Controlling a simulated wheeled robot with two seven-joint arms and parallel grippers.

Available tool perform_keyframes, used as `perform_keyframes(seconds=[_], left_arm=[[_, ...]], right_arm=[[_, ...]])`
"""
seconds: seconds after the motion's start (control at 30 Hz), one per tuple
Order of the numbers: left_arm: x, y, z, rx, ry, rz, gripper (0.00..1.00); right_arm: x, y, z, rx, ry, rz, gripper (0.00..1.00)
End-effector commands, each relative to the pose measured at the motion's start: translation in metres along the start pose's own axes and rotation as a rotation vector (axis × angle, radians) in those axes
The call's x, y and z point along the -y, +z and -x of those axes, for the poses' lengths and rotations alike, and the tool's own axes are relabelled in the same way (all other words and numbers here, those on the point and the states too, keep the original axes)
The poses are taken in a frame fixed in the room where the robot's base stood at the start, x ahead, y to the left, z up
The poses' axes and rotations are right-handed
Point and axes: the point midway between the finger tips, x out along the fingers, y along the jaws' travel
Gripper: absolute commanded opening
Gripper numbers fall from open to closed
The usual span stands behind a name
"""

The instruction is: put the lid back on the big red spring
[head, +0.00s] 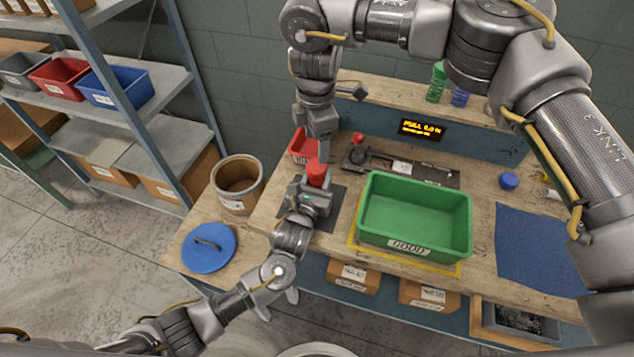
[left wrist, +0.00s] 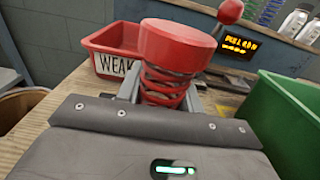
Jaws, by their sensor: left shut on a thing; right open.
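The big red spring (left wrist: 166,88) stands upright in my left gripper (left wrist: 160,95), whose fingers are shut around its coils. In the head view the left gripper (head: 316,195) is low over the bench near its left side. The red lid (left wrist: 180,45) sits on top of the spring, and it also shows in the head view (head: 317,172). My right gripper (head: 322,150) is open, pointing down just above the lid. I cannot tell whether its fingers touch the lid. It does not show in the left wrist view.
A red bin marked WEAK (left wrist: 112,48) stands behind the spring. A green tray (head: 415,250) is to the right, and a lever with a red knob (head: 357,138) is behind. A brown tub (head: 238,203) and a blue handled lid (head: 208,262) are at the left.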

Motion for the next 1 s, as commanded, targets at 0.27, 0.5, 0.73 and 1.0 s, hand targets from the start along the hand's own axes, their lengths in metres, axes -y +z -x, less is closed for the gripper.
perform_keyframes(seconds=[0.27,0.5,0.73,1.0], left_arm=[[-0.0002,-0.0002,0.0001,0.0,0.0,0.0,0.0],[-0.0003,-0.0003,0.0001,0.0,0.0,0.0,0.0],[-0.0003,-0.0003,0.0001,-0.001,0.001,0.0,0.0],[-0.0003,-0.0004,0.0001,-0.001,0.001,0.0,0.0]], right_arm=[[-0.0001,-0.0008,0.0,0.0,0.001,0.703,0.64],[-0.0004,-0.0011,0.0,0.001,0.002,1.341,0.64],[-0.0005,-0.001,0.0001,0.003,0.002,1.952,0.64],[0.0,-0.0008,-0.0001,0.001,0.0,2.669,0.64]])
